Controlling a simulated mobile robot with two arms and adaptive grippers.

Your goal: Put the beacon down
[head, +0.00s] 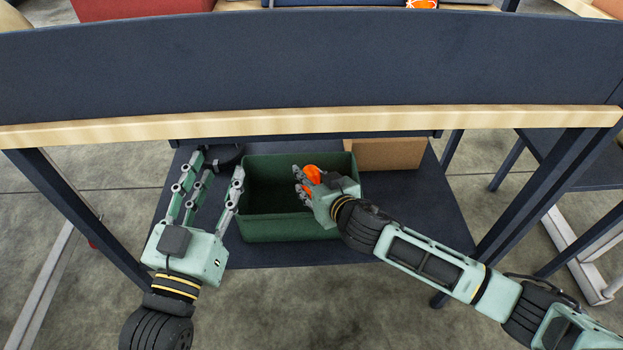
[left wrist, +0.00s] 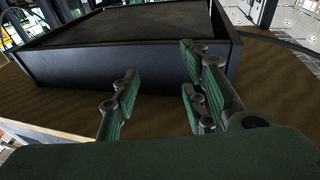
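An orange object, which looks like the beacon (head: 314,174), shows between the fingers of my right gripper (head: 302,184) in the head view. The fingers and hand hide much of it. The right gripper appears shut on it, over the right part of a green bin (head: 290,227) on the lower shelf. My left gripper (head: 217,168) is open and empty at the left side of the bin. In the left wrist view, its fingers (left wrist: 160,88) are spread, with nothing between them. The beacon does not show there.
The lower shelf (head: 425,205) is dark. The upper tier's wooden edge (head: 300,121) overhangs the shelf's back. Trolley legs stand on both sides.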

